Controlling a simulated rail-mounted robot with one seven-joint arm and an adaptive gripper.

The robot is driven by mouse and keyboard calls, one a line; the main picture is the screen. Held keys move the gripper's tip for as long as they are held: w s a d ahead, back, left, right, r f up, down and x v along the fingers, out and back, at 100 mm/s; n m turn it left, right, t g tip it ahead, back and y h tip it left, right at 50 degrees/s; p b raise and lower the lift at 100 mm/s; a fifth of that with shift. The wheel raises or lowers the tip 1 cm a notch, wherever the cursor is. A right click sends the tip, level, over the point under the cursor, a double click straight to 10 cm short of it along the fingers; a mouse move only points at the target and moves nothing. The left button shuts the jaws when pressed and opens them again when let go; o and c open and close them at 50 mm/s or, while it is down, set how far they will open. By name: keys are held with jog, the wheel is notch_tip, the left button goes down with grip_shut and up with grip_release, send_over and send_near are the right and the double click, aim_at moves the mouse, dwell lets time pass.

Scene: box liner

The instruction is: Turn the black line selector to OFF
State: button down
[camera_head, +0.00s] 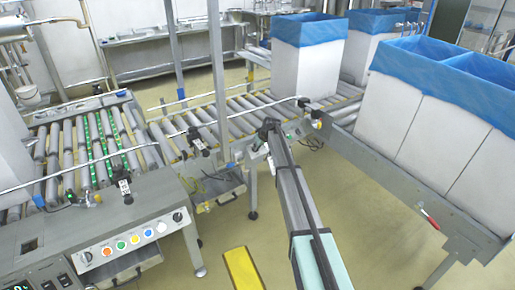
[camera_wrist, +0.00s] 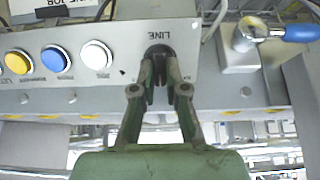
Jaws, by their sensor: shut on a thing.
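The black line selector (camera_wrist: 159,51) is under the upside-down LINE label on the grey control panel (camera_wrist: 120,40) in the wrist view. My gripper (camera_wrist: 160,80) is shut on it, one finger on each side. The fingers hide much of the knob, and I cannot tell which position it points to. In the head view the selector (camera_head: 178,216) is a small dark knob at the right end of the button row; my gripper cannot be made out there.
White (camera_wrist: 97,55), blue (camera_wrist: 56,58) and yellow (camera_wrist: 18,62) buttons sit left of the selector in the wrist view. A blue-handled lever (camera_wrist: 301,33) is to the right. Roller conveyors (camera_head: 185,125) and blue-lined white boxes (camera_head: 308,60) stand beyond the panel.

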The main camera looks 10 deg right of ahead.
dwell(0.3)
jog(key=c, duration=1.2)
grip_release()
jog(key=shift+a+f, duration=0.1)
jog(key=v, duration=1.2)
